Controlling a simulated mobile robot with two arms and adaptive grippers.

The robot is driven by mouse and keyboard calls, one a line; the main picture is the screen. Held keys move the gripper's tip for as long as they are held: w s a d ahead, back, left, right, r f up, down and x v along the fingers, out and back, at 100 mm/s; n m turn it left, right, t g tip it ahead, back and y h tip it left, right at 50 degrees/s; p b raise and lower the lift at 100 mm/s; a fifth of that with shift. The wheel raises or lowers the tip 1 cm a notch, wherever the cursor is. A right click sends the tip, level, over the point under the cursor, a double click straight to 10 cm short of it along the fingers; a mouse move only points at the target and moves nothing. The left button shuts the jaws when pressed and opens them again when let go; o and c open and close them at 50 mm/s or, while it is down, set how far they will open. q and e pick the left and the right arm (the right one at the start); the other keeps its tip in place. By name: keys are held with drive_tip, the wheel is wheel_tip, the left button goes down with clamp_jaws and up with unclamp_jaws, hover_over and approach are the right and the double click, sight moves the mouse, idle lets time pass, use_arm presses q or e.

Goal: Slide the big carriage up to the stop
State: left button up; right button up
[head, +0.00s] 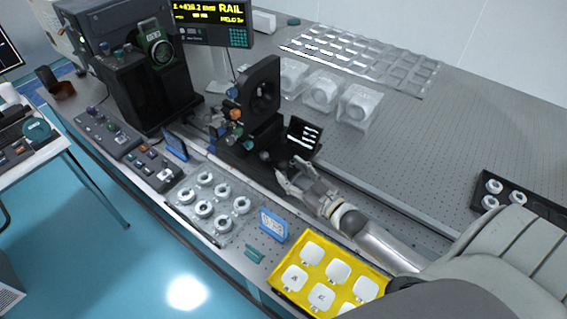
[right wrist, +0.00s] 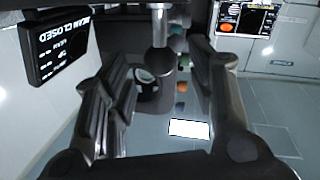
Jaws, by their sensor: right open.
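The big carriage (head: 250,143) is a black mount with a tall plate and a round opening, standing on the long rail (head: 235,172) in the middle of the table. Coloured knobs sit on its left side. My right gripper (head: 288,178) is at the carriage's near right side, beside its tilted black display. In the right wrist view the right gripper (right wrist: 163,62) is open, with a metal post (right wrist: 160,28) showing between and beyond its fingers. I cannot tell whether they touch it. I cannot make out the stop for certain. My left gripper is not in view.
A black machine (head: 140,85) stands at the rail's far left end. In front of the rail are control boxes (head: 105,130), a clear tray of rings (head: 205,212) and a yellow tray (head: 290,262). Clear-covered white parts (head: 325,92) stand behind.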

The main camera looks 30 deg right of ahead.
sight(283, 166)
drive_tip(key=shift+w+a, duration=0.2)
drive_tip(key=shift+w, duration=0.8)
drive_tip(key=shift+w+a, duration=0.2)
drive_tip(key=shift+w, duration=0.8)
clamp_jaws()
